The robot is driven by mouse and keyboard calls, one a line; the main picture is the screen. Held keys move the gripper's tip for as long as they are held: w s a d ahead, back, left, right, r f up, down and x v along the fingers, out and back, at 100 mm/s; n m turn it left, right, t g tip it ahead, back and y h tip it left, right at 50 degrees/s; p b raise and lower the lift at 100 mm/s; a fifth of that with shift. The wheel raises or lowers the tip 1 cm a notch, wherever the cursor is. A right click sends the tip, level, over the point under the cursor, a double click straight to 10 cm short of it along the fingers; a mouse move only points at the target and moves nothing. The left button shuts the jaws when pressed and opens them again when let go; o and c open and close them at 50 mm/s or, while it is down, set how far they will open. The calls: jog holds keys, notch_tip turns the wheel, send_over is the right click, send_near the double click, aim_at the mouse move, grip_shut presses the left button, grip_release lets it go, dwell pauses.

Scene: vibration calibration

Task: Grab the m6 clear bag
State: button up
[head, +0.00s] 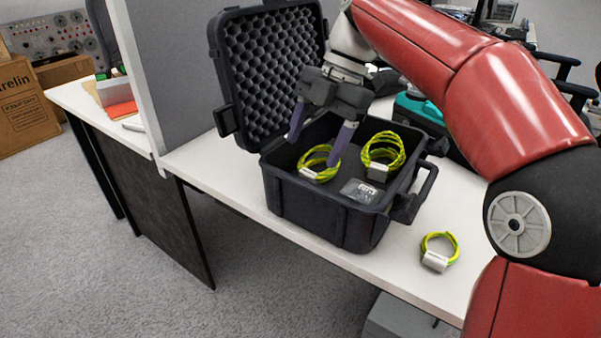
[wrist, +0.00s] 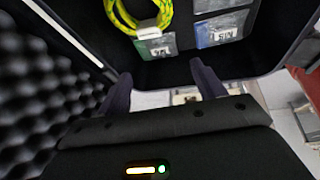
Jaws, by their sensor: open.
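A small clear bag (head: 362,190) with a dark label lies on the floor of the open black case (head: 318,212), near its front wall. The wrist view shows several small labelled bags: one (wrist: 222,28) at top right, another (wrist: 157,46) partly under a cable coil, and a third (wrist: 212,4) cut off at the top edge. The lettering is upside down and too blurred to tell which is m6. My gripper (head: 320,132) is open and empty, fingers pointing down over the case's rear left part. Its fingertips (wrist: 160,72) are apart from the bags.
Yellow-green cable coils (head: 318,160) and (head: 383,152) with white tags sit in the case. Another coil (head: 438,250) lies on the white table (head: 400,262) at right. The raised foam-lined lid (head: 270,60) stands behind the gripper. The case walls surround the bags.

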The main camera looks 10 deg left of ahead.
jog(key=shift+a+f+n, duration=0.2)
jog(key=shift+f+n, duration=0.05)
jog(key=shift+n, duration=0.05)
jog(key=shift+b+x, duration=0.5)
jog(key=shift+x, duration=3.2)
jog(key=shift+w+f, duration=0.1)
jog(key=shift+f, duration=0.05)
jog(key=c, duration=0.6)
